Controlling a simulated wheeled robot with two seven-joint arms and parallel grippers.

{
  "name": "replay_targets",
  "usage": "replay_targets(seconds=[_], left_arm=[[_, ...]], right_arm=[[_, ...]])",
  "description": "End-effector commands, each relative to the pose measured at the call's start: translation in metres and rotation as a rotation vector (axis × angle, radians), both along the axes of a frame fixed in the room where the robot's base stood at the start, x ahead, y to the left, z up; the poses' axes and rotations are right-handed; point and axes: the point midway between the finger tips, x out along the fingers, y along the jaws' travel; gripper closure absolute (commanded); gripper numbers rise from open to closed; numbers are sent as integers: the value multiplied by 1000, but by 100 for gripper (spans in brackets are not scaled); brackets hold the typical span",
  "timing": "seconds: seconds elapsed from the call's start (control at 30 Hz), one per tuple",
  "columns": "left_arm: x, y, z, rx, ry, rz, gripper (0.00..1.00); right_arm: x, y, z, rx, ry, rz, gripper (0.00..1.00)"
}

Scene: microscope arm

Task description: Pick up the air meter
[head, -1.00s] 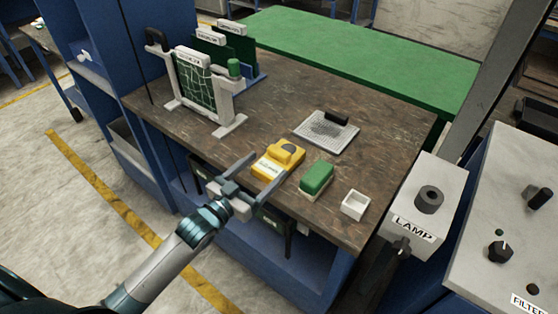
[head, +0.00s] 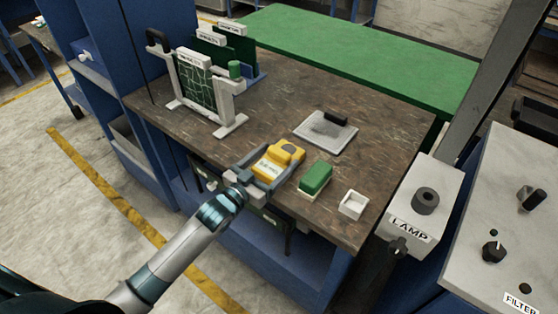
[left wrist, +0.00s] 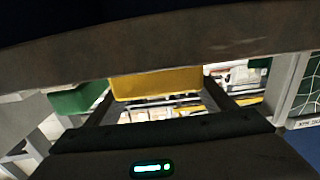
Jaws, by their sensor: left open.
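The air meter appears to be the yellow device (head: 280,157) with a dark grey round part and a pale label, lying near the front edge of the workbench. My left gripper (head: 277,162) is open, with one finger along each side of the yellow device. In the left wrist view the device (left wrist: 155,84) shows as a yellow block between the two dark fingers. Whether the fingers touch it cannot be told. My right gripper is not in view.
A green block (head: 316,177) and a small white open box (head: 353,204) lie right of the meter. A grey mesh plate (head: 322,135) with a black handle is behind. A framed green board (head: 195,85) stands at left. A lamp box (head: 425,205) stands beyond the bench's right end.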

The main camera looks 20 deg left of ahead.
Motion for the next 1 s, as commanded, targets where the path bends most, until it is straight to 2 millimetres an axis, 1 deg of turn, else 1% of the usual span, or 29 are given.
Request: replay_targets(seconds=[0.07, 0.27, 0.3, 0.37, 0.4, 0.47, 0.5, 0.83, 1.0], left_arm=[[0, 0, 0, 0, 0, 0, 23], [0, 0, 0, 0, 0, 0, 23], [0, 0, 0, 0, 0, 0, 33], [0, 0, 0, 0, 1, 0, 47], [0, 0, 0, 0, 1, 0, 57], [0, 0, 0, 0, 1, 0, 71], [0, 0, 0, 0, 1, 0, 75], [0, 0, 3, 0, -2, 0, 75], [0, 0, 15, 0, -4, 0, 75]], right_arm=[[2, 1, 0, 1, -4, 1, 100], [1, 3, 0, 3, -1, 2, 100], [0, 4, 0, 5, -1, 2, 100], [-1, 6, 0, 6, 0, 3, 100], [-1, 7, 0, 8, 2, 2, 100], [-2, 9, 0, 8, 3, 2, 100], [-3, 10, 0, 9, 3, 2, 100], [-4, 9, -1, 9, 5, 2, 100], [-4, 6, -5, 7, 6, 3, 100]])
